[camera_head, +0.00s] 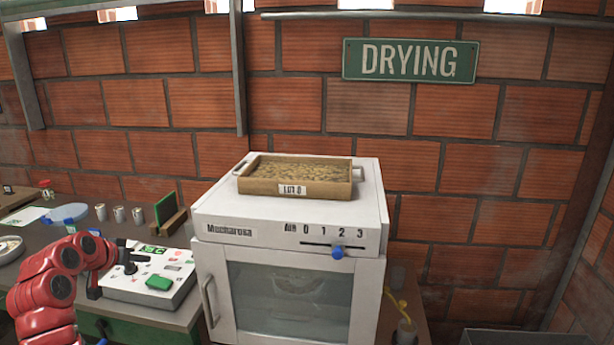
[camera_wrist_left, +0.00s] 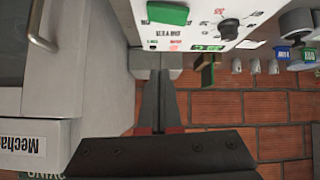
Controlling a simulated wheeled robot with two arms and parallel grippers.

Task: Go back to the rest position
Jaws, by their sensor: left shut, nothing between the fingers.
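My left arm is red and comes in from the lower left in the head view. Its dark gripper (camera_head: 122,257) is over the left part of the white control panel (camera_head: 175,285). In the left wrist view the two fingers of the left gripper (camera_wrist_left: 160,74) lie together, shut and empty. The panel (camera_wrist_left: 190,15) with a green button (camera_wrist_left: 167,13) and a black knob (camera_wrist_left: 229,28) is just beyond the fingertips. Whether the fingers touch the panel I cannot tell. My right gripper is not in view.
A white dryer (camera_head: 290,235) stands right of the panel, with a wooden tray of grains (camera_head: 295,170) on top and a side handle (camera_head: 210,300). Several small cups (camera_head: 119,214) and a green board (camera_head: 165,208) stand behind the panel. A brick wall (camera_head: 300,110) closes the back.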

